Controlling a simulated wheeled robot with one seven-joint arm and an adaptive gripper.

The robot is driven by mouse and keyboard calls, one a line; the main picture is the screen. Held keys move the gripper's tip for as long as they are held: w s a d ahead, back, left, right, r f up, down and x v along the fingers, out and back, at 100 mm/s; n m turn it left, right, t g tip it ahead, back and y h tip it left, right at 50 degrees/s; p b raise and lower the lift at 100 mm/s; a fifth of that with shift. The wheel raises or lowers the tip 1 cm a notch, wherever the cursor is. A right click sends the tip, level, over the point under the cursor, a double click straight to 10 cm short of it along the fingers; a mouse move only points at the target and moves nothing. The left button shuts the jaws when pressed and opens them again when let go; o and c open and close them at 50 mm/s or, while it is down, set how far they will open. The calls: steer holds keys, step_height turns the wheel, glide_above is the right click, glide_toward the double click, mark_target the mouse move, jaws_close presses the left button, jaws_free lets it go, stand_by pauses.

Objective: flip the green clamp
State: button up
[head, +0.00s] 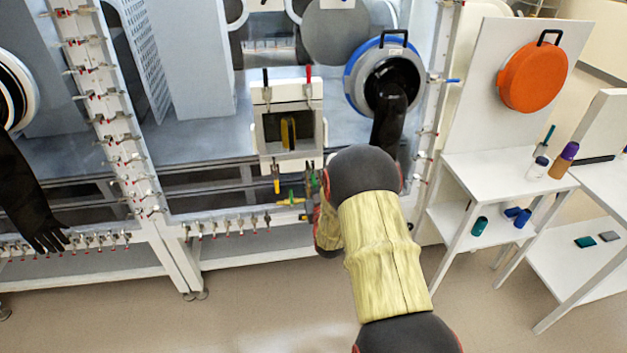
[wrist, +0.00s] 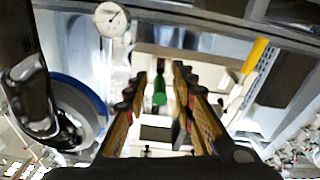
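The green clamp (wrist: 160,98) shows in the wrist view as a short green handle between my two fingers. My gripper (wrist: 160,76) is open around it, with a gap visible on each side of the handle. In the head view the green clamp (head: 291,200) is a small green lever below the square port. My gripper (head: 313,183) is just right of it there, partly hidden behind my own arm. The clamp's base is hard to make out.
A yellow handle (wrist: 255,55) hangs right of my fingers in the wrist view. A square port (head: 290,128) with a red and a black handle is above. A blue-rimmed glove port (head: 385,72) with a hanging black glove is at upper right. White shelves (head: 500,175) stand right.

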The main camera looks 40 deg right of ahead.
jaws_close()
stand_by(0.7)
